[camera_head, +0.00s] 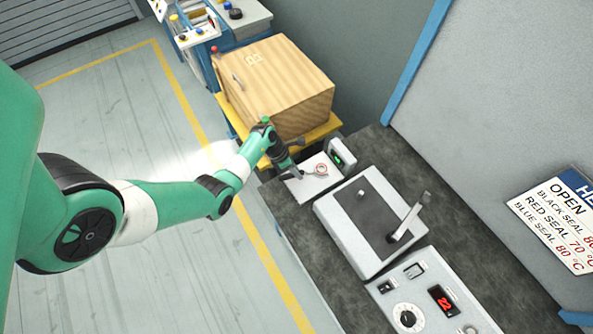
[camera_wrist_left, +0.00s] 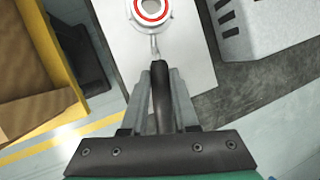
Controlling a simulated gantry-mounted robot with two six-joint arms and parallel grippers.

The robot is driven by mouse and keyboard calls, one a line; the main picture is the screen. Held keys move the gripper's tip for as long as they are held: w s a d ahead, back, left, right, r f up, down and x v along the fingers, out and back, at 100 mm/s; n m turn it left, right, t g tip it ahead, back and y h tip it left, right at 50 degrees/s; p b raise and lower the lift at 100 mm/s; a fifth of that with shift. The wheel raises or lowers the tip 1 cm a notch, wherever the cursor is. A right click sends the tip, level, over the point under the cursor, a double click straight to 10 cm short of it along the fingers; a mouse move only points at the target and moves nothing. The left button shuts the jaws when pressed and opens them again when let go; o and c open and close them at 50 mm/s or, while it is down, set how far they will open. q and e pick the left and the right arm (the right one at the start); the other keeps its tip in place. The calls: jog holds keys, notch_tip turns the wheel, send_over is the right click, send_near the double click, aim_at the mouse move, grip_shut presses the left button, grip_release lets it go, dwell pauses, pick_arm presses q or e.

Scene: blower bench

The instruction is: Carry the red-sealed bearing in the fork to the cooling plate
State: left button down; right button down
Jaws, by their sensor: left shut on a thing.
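My left gripper (camera_head: 287,166) is shut on the black handle of the fork (camera_wrist_left: 160,95), which points away from the fingers in the left wrist view. The red-sealed bearing (camera_wrist_left: 151,9) sits at the fork's far end, a pale ring with a red band, cut off by the top edge. It also shows in the head view (camera_head: 321,169), over the pale flat plate (camera_head: 300,190), which appears to be the cooling plate. I cannot tell whether the bearing touches the plate or hangs just above it. My right gripper is not in view.
A small box with a green display (camera_head: 341,158) stands beside the plate. A grey heater unit with an upright lever (camera_head: 410,215) and a control panel (camera_head: 430,297) fill the nearer bench. A wooden box (camera_head: 273,85) stands on a yellow cart behind. A temperature sign (camera_head: 560,215) is at right.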

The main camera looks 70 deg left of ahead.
pick_arm(q)
jog(key=shift+f, duration=0.25)
dwell(0.4)
jog(key=c, duration=0.6)
grip_release()
jog(key=p+v, duration=0.4)
jog(key=v, duration=0.7)
jog(key=shift+s+r, duration=0.15)
jog(key=shift+r, duration=0.1)
jog(key=shift+a, duration=0.1)
